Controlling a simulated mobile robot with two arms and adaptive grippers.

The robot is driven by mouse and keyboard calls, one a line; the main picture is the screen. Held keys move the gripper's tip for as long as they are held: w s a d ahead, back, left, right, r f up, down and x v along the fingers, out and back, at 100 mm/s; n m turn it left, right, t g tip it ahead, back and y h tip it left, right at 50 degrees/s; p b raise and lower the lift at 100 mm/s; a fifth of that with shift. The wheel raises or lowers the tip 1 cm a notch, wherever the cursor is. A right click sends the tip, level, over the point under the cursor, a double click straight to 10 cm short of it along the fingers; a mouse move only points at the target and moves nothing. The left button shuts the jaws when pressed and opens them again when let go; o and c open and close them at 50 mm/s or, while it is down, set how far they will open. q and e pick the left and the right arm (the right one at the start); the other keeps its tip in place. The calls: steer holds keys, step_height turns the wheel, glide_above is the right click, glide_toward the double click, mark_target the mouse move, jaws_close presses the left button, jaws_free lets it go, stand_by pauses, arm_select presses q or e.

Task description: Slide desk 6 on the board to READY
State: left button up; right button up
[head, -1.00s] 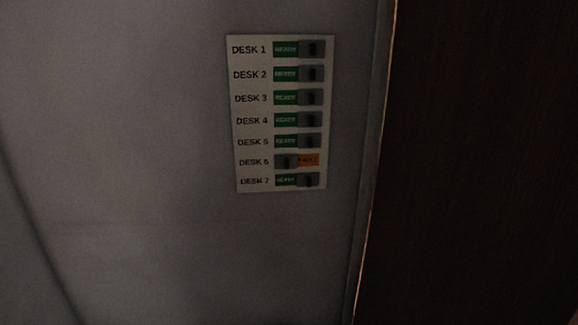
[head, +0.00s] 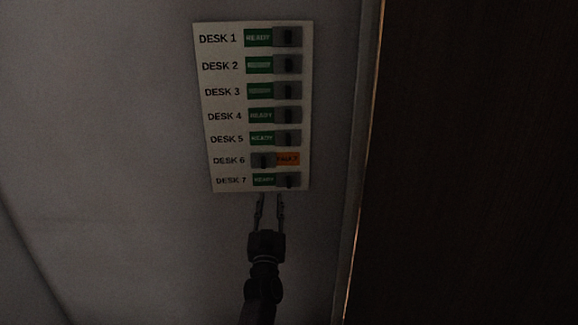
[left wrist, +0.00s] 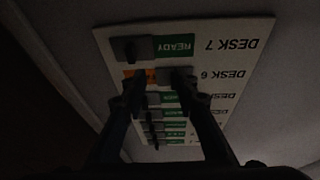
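The pale board (head: 226,110) hangs on the wall with a column of desk rows. In the desk 6 row, the dark slider (head: 263,161) sits on the left and an orange FAULT label (head: 288,159) shows on the right. My left gripper (head: 271,200) is open and empty, its fingertips just below the board's lower edge in the head view. In the left wrist view, upside down, the gripper (left wrist: 162,86) has its fingers apart, one over the desk 6 slider (left wrist: 180,74) and one over the orange label. Whether they touch cannot be told. My right gripper is out of view.
The other sliders, such as desk 7's (head: 288,180) just below and desk 5's (head: 288,138) just above, sit right with green READY labels showing. A dark panel (head: 480,160) stands to the right past a lit edge. The wall (head: 110,140) left is bare.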

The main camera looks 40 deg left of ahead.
mark_target(264, 165)
arm_select(q)
steer(key=w+a+r, duration=0.1)
steer(key=a+r, duration=0.1)
steer(key=w+a+r+n+y+p, duration=0.1)
steer(key=w+a+r, duration=0.1)
steer(key=r, duration=0.1)
steer(key=w+a+r+y, duration=0.1)
steer(key=a+r, duration=0.1)
steer(key=shift+w+a+r+p, duration=0.1)
steer(key=shift+w+r+p, duration=0.2)
steer(key=shift+w+r, duration=0.1)
jaws_close()
